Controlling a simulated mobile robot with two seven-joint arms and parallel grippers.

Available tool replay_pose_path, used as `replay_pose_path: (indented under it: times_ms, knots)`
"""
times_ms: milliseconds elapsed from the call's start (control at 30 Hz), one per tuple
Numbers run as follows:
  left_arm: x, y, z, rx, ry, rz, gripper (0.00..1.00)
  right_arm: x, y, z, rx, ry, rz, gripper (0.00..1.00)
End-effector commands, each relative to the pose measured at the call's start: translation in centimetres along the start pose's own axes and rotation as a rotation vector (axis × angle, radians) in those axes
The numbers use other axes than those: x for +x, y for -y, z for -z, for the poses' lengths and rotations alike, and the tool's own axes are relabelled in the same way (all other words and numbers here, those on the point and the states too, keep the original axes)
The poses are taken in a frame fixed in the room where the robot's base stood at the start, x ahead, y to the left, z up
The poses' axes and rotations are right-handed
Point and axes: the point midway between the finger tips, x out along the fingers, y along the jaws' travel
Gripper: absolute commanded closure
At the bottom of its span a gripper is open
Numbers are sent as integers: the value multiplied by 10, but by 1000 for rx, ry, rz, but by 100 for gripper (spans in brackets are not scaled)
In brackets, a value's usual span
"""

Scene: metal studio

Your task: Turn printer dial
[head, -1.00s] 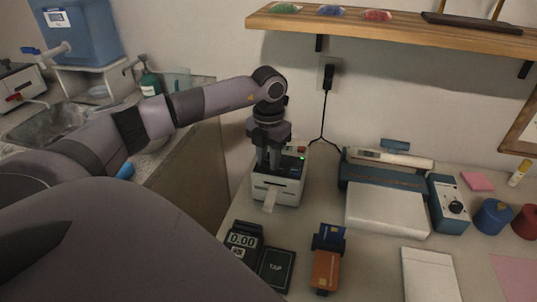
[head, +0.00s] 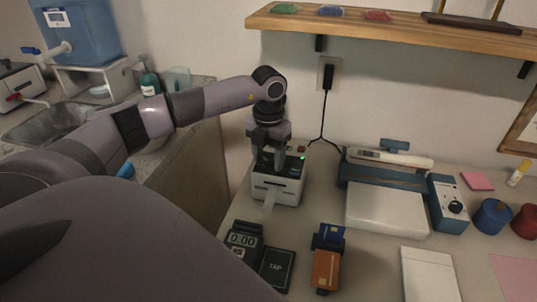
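My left gripper (head: 270,163) points down at the left part of the printer's top. Its fingers look close together, but I cannot tell whether they are shut or hold anything. The dial is not clearly seen; the gripper may hide it. My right gripper is out of view.
A card terminal (head: 243,240), a TAP pad (head: 277,268) and an orange card holder (head: 326,268) stand in front of the printer. A blue and white device (head: 388,205) with a black-knobbed box (head: 449,205) is to the right. A wooden shelf (head: 400,32) hangs above.

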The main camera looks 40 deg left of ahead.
Motion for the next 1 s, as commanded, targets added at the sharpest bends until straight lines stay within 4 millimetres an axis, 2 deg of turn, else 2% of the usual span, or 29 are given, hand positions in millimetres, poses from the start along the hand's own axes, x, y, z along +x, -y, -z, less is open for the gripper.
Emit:
replay_pose_path:
  times_ms: [167, 400, 533, 700, 1000]
  knots:
    - [-11, 1, -1, 1, 4, 1, 46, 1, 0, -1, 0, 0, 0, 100]
    - [-50, 0, -1, 1, 4, 1, 46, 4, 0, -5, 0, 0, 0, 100]
    - [-65, 0, 0, 0, 2, 1, 46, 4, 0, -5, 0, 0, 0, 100]
    - [-72, 0, 0, 0, 0, 1, 46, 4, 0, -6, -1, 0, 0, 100]
    - [-72, 0, 0, 0, 0, 0, 46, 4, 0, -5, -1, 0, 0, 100]
